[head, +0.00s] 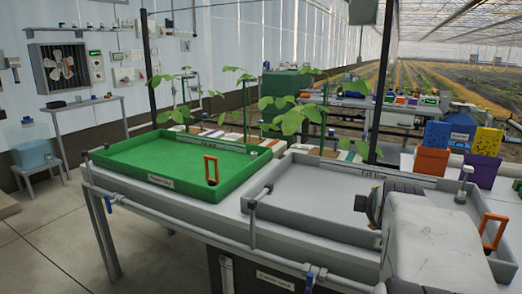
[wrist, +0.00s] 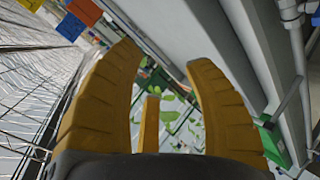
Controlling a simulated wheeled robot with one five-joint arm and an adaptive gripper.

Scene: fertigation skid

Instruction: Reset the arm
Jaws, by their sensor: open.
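My gripper (wrist: 164,60) shows in the wrist view with its yellow fingers spread apart. A shorter yellow piece stands between them, and nothing is held. In the head view my grey arm fills the lower right corner, in front of the grey tray (head: 310,200). A dark round part of the arm overlaps that tray; the fingers cannot be made out there. Through the fingers, the wrist view shows blurred green leaves and tilted greenhouse structure.
A green tray (head: 112,153) stands left of the grey one on the bench. Orange handles stand at both trays. Leafy plants (head: 292,118) rise behind them. Blue, yellow, orange and purple bins (head: 481,171) stand at the right. Open floor (head: 50,240) lies at the left.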

